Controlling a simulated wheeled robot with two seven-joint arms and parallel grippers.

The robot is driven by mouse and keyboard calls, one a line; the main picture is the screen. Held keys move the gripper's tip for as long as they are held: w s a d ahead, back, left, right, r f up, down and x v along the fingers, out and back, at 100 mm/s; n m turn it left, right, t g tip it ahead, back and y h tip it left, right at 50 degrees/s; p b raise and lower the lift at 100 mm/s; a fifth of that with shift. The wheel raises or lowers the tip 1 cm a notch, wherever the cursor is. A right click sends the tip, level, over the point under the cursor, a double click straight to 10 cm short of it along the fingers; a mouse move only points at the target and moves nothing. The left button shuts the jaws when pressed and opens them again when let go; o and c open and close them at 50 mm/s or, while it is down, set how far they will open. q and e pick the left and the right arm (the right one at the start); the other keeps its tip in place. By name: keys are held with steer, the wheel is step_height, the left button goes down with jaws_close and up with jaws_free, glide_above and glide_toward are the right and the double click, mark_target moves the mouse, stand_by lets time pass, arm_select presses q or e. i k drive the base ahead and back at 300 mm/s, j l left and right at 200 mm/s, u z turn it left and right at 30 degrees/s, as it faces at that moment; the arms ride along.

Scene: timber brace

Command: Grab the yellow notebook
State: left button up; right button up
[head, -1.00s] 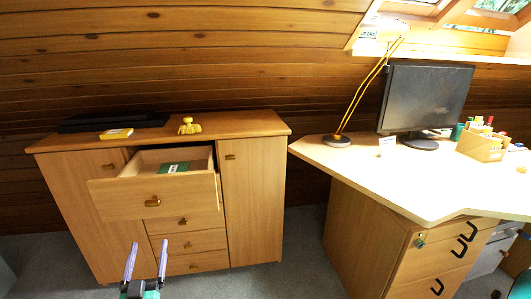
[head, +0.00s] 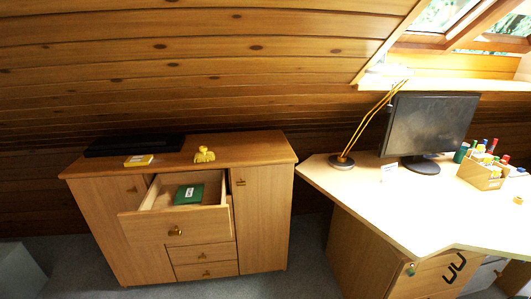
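The yellow notebook (head: 139,160) lies flat on top of the wooden cabinet (head: 236,150), near its front left edge. It is small, with a pale label or band on its cover. Neither of my grippers shows in the head view now.
The cabinet's top drawer (head: 174,225) is pulled open, with a green box-like item (head: 188,194) inside. A yellow figure (head: 204,155) and a flat black device (head: 134,145) are on the cabinet top. A desk (head: 400,206) with a monitor (head: 430,125) stands at right. Grey floor lies in front.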

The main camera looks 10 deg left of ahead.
mark_target(138, 160)
steer(key=u, duration=1.35)
